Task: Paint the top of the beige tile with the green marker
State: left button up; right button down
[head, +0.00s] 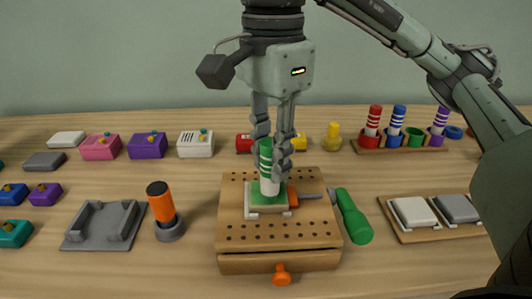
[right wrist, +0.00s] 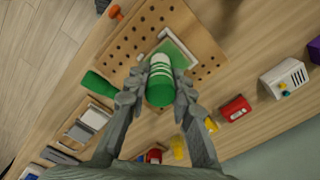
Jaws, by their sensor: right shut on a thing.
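My right gripper (head: 275,145) is shut on the green marker (head: 266,156), which has white bands and a white lower body. The marker stands about upright, tip end down, over the tile (head: 256,193). The tile's top shows green with a pale edge; it sits in a white holder on the pegboard block. The marker hides part of the tile, and I cannot tell whether its tip touches. In the right wrist view the marker (right wrist: 160,84) is between the fingers, and the tile (right wrist: 182,52) shows green beyond it. My left gripper is not in view.
The wooden pegboard block (head: 232,238) has an orange knob (head: 282,275) in front. An orange clamp handle and a green-handled tool (head: 354,217) lie right of the tile. A marker rack (head: 400,146) stands back right.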

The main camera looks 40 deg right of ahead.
jog(key=shift+s+d, duration=0.3)
jog(key=shift+d, duration=0.3)
jog(key=shift+w+d, duration=0.35)
jog(key=shift+w, duration=0.3)
jog(key=shift+w, duration=0.1)
jog(key=shift+w+d, duration=0.3)
jog(key=shift+w, duration=0.2)
jog(key=shift+p, duration=0.3)
notch_tip(320, 180, up, 6)
jog(key=p, duration=0.4)
